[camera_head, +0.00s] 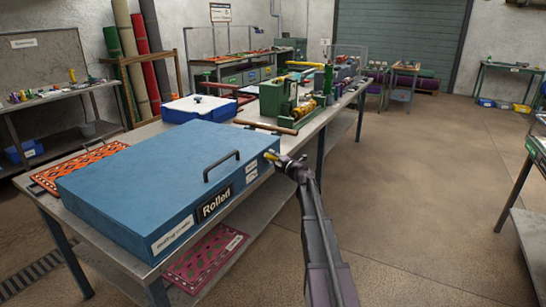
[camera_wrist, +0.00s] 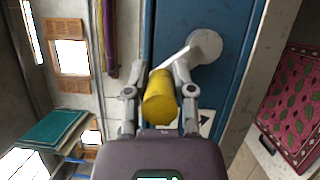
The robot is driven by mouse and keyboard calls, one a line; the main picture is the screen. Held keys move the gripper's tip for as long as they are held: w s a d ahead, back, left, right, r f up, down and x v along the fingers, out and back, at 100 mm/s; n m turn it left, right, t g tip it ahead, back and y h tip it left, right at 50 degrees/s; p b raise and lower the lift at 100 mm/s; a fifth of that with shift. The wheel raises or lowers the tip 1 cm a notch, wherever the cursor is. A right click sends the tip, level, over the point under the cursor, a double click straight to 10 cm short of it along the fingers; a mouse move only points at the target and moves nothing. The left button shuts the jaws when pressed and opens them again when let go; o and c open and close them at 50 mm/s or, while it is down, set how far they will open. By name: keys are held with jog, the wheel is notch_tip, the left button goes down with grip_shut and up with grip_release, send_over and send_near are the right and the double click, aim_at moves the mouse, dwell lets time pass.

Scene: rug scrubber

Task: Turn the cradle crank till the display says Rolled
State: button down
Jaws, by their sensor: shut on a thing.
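The blue cradle box (camera_head: 150,180) lies on the long bench, with a black lift handle (camera_head: 221,166) on top. Its black display (camera_head: 214,204) on the near side reads "Rolled". The yellow crank grip (camera_head: 271,156) sticks out from the box's right end. In the wrist view the yellow grip (camera_wrist: 159,98) sits between my fingers, and a pale crank arm runs from it to a round hub (camera_wrist: 205,46) on the blue wall. My gripper (camera_head: 276,160) is shut on the yellow grip; it also shows in the wrist view (camera_wrist: 161,82).
A patterned orange rug (camera_head: 78,166) lies beside the box, and a pink rug (camera_head: 205,258) is on the shelf below. A white-and-blue tray (camera_head: 198,108) and green machine (camera_head: 282,98) stand farther along the bench. The floor to the right is clear.

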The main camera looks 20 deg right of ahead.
jog(key=c, duration=0.7)
grip_release()
jog(key=shift+a, duration=0.1)
jog(key=shift+f+n+b, duration=0.2)
jog(key=shift+n+b, duration=0.2)
